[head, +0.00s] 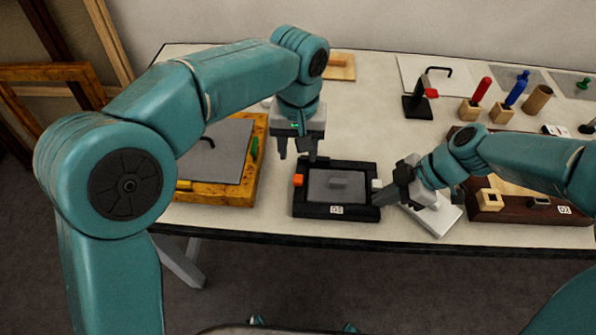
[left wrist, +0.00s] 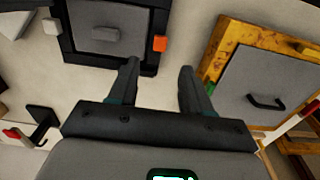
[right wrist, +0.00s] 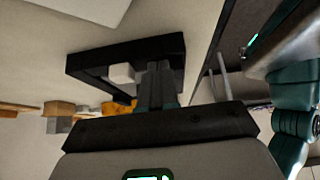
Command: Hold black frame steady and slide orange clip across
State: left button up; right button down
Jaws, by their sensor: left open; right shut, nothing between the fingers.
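The black frame (head: 336,211) lies flat on the table around a grey panel with a grey block (head: 338,183). The orange clip (head: 298,180) sits on its left side; it also shows in the left wrist view (left wrist: 159,43). A white clip (head: 377,184) sits on the right side. My left gripper (head: 298,157) is open and empty above the table, near the frame's back left corner, apart from the clip. My right gripper (head: 379,198) is shut and empty at the frame's right edge, close to the white clip (right wrist: 121,73). I cannot tell if it touches.
A yellow-wood frame with a grey panel (head: 217,150) lies left of the black frame. A black stand (head: 417,106) and coloured-handled pegs stand behind. The table's front edge is close.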

aim_at(298, 178)
pick_arm(q)
notch_tip(298, 178, down, 9)
jog(key=shift+r, duration=0.15)
